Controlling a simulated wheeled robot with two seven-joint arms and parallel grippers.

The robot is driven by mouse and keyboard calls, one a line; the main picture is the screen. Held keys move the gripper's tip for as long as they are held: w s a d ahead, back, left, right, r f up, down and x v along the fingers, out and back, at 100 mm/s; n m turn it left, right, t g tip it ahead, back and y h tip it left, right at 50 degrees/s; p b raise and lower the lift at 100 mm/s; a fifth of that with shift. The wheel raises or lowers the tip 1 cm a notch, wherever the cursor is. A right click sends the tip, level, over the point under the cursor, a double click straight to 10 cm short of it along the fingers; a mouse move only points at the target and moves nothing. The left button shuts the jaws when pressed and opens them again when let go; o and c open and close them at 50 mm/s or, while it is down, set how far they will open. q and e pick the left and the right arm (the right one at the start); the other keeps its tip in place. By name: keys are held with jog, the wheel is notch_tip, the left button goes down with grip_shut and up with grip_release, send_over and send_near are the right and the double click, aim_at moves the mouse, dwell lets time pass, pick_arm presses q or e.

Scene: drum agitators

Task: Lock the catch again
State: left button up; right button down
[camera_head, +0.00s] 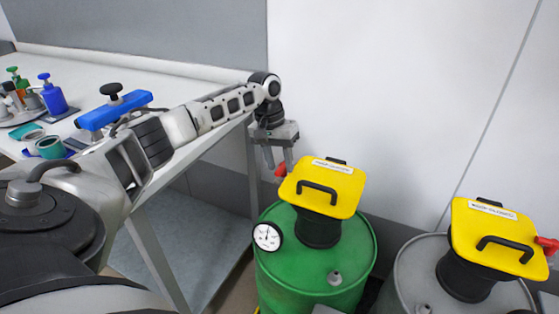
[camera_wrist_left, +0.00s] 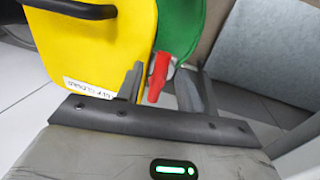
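A green drum (camera_head: 305,265) carries a yellow agitator head (camera_head: 325,185) with a black handle and a label. A red catch (camera_head: 281,169) sticks out at the head's left side. My left gripper (camera_head: 279,160) points down at this catch, its fingers apart. In the left wrist view the red catch (camera_wrist_left: 158,78) lies between the two spread fingers of my left gripper (camera_wrist_left: 170,80), nearer the left finger. I cannot tell whether that finger touches it. The yellow head (camera_wrist_left: 95,45) and green drum (camera_wrist_left: 180,30) show behind. My right gripper is out of view.
A grey drum (camera_head: 408,265) with a similar yellow head (camera_head: 495,235) and red catch (camera_head: 547,245) stands at the right. A gauge (camera_head: 267,236) sits on the green drum. A wall stands behind.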

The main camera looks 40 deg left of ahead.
pick_arm(q)
jog(key=shift+c, duration=0.4)
grip_shut()
